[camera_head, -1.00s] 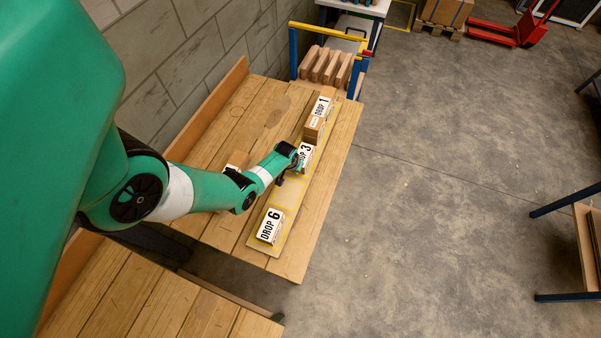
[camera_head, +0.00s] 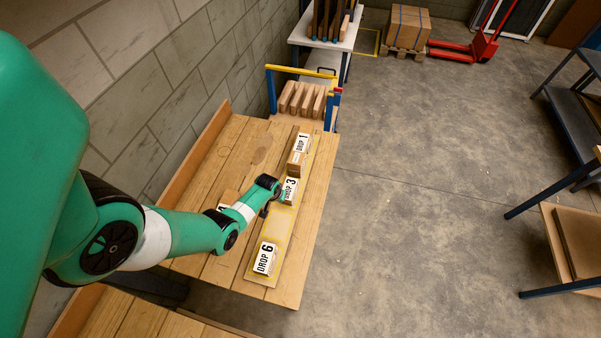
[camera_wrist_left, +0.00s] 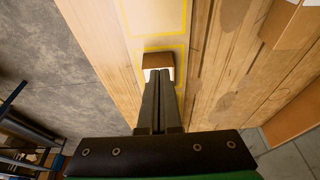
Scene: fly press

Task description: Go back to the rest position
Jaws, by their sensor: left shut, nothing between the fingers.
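My left gripper (camera_head: 266,211) is at the end of the green arm from the left, over the wooden bench (camera_head: 192,250), just beside the DROP 3 card (camera_head: 289,190). In the left wrist view its fingers (camera_wrist_left: 158,75) are together with nothing between them. They point toward a small brown block (camera_wrist_left: 158,60) with a white face, partly hidden by the fingertips. Whether they touch it is unclear. My right gripper is in neither view.
On a yellow-marked board stand the DROP 1 card (camera_head: 302,143), a wooden block (camera_head: 296,165) and the DROP 6 card (camera_head: 265,258). Another card (camera_head: 223,208) is half hidden behind my arm. A rack of wooden pieces (camera_head: 302,99) stands beyond the bench.

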